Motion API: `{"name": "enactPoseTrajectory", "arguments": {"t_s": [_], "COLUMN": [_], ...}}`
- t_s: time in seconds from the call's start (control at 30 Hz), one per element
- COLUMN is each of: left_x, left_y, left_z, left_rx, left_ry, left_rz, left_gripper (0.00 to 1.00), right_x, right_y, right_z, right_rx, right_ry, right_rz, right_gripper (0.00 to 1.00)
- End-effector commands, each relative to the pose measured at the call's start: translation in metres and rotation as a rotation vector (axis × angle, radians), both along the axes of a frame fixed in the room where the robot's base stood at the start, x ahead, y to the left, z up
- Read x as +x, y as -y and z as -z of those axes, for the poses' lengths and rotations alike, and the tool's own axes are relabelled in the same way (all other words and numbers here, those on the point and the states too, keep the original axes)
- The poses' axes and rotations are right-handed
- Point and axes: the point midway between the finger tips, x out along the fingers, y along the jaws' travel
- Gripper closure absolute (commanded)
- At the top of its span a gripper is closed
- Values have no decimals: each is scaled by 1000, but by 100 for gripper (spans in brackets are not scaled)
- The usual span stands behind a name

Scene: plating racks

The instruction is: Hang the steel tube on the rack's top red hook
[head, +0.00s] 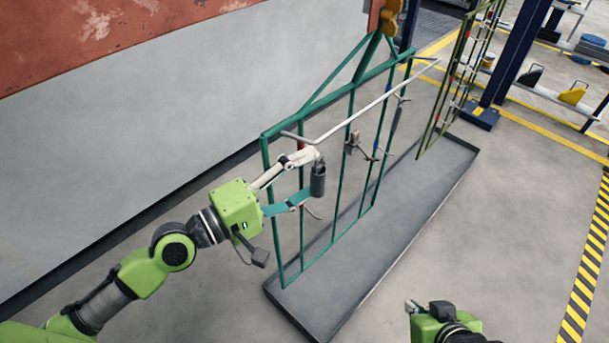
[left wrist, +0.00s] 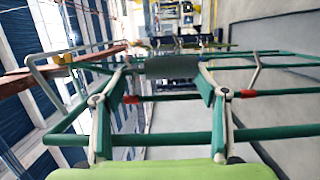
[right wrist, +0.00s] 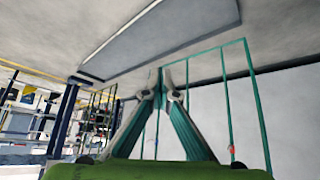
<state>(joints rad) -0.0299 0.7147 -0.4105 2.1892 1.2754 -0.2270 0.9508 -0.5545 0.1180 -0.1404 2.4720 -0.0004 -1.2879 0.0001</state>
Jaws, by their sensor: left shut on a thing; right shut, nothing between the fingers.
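The steel tube (head: 318,181), a short dark grey cylinder, is held upright by my left gripper (head: 311,178) in front of the rack's left part. In the left wrist view the tube (left wrist: 172,66) lies between the two fingertips. The rack (head: 267,162) is a green hanging frame with hooks on its bars. Red hook bases show in the left wrist view, one at right (left wrist: 249,93) and one near the left finger (left wrist: 132,99). I cannot tell whether the tube touches a hook. My right gripper (right wrist: 164,84) is shut and empty, low at the right of the head view (head: 411,306).
A pale bar (head: 370,103) runs along the rack's upper front. Other parts hang on hooks farther right, including a dark tube (head: 398,112). A grey tray (head: 375,243) lies on the floor below. A second, olive rack (head: 436,112) stands behind. The floor at right is open.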

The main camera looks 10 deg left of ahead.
Motion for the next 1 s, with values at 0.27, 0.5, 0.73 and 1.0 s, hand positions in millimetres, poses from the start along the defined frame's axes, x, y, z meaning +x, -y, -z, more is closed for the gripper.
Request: {"name": "enactPoseTrajectory", "arguments": {"t_s": [0.27, 0.5, 0.73, 1.0], "left_x": [1, 1, 2, 2], "left_y": [-1, -1, -2, -3], "left_z": [1, 1, 2, 4], "left_rx": [0, 0, 0, 1], "left_ry": [1, 1, 1, 1], "left_rz": [-1, -1, -1, -1], "left_gripper": [60, 60, 60, 60], "right_x": [8, 14, 20, 27], "right_y": [-4, -6, -7, -9], "right_z": [-4, -7, -10, -14], "right_rx": [9, 15, 20, 26], "right_ry": [36, 63, 91, 123], "right_rz": [-5, -8, -8, -11], "right_gripper": [100, 100, 100, 100]}}
